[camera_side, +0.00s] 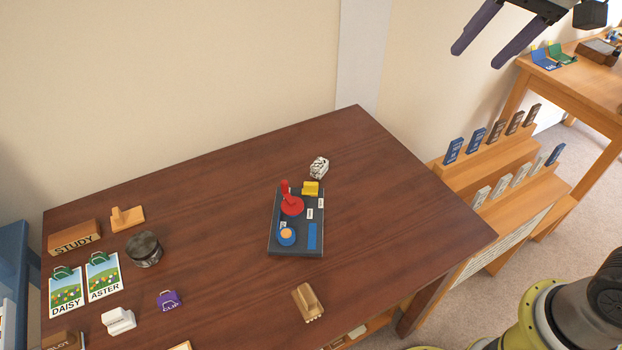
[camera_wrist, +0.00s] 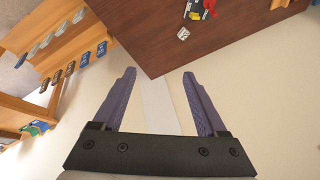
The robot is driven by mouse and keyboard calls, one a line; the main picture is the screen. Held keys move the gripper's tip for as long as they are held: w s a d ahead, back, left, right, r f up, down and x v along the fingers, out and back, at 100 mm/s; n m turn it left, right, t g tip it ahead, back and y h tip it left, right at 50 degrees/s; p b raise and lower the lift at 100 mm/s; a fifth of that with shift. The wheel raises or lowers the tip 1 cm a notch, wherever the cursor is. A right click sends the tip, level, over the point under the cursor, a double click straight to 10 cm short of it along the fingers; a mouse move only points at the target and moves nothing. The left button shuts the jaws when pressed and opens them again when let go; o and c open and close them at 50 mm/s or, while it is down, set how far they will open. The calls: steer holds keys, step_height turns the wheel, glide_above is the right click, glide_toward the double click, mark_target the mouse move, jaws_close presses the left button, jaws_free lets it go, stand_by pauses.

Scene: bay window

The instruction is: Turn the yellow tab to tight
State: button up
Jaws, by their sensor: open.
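The yellow tab (camera_side: 310,188) is at the far edge of a dark grey board (camera_side: 288,250) on the brown table. Beside it on the board are a red lever (camera_side: 290,203), a blue round knob (camera_side: 286,237) with an orange top, a blue patch and small white labels too small to read. My gripper (camera_side: 480,52) is open and empty, high at the upper right in the side view, well away from the board. Its two purple fingers (camera_wrist: 160,75) are spread in the wrist view.
A white dice-like block (camera_side: 319,167) stands just behind the board. A wooden block (camera_side: 308,302) lies in front of it. A dark round tin (camera_side: 144,249), a STUDY block (camera_side: 74,238) and seed cards (camera_side: 104,277) are at left. A stepped rack (camera_side: 490,165) stands right of the table.

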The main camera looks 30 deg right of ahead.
steer(key=w+a+f+m+g, duration=0.1)
steer(key=w+a, duration=0.1)
steer(key=w, duration=0.3)
steer(key=w+a+f, duration=0.2)
steer(key=w, duration=0.3)
steer(key=n+g, duration=0.1)
steer(key=g, duration=0.3)
glide_above(311, 183)
step_height(311, 183, down, 22)
steer(key=shift+h, duration=0.3)
step_height(311, 183, down, 14)
steer(key=shift+r, duration=0.2)
jaws_close()
